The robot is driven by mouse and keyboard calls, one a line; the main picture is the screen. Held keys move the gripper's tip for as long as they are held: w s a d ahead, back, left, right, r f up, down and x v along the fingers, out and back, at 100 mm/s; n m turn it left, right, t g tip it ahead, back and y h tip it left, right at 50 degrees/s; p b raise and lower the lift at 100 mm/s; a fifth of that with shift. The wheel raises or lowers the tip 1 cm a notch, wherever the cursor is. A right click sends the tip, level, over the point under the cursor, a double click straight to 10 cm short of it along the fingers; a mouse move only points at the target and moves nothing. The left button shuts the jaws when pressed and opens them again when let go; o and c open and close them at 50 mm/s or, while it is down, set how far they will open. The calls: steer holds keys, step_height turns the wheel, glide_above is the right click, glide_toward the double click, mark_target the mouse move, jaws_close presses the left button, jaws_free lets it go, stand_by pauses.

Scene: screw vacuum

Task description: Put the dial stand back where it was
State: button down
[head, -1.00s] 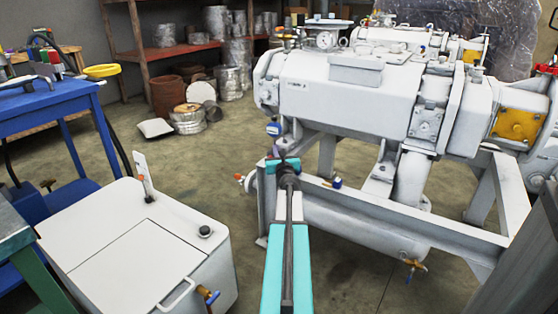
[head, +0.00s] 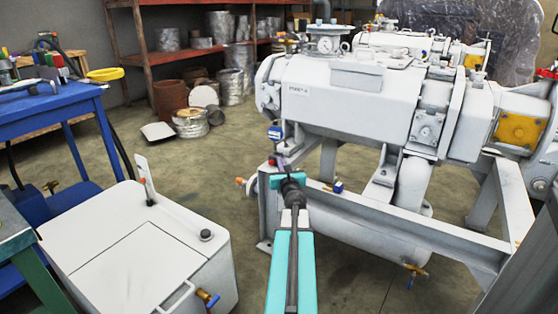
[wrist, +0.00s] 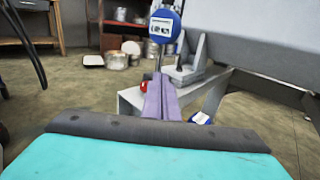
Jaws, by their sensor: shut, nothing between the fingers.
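A round blue dial with a small display (wrist: 163,25) stands upright on a thin stem at the near left end of the pump's grey frame. It also shows in the head view (head: 275,133). My gripper (wrist: 158,78), with long purple fingers, is shut and empty. Its tips point toward the dial's stem and look just short of it or below it; I cannot tell whether they touch. In the head view my gripper (head: 280,160) sits just below the dial.
A small blue-and-white item (head: 338,187) rests on the frame rail (head: 400,222), right of my gripper. The white pump (head: 345,95) rises close behind. A white cabinet (head: 140,250) and a blue table (head: 50,105) stand left. Open floor (head: 150,165) lies between.

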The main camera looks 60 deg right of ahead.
steer(key=p+v, duration=0.1)
steer(key=v, duration=0.5)
steer(key=shift+s+a, duration=0.25)
stand_by(0.6)
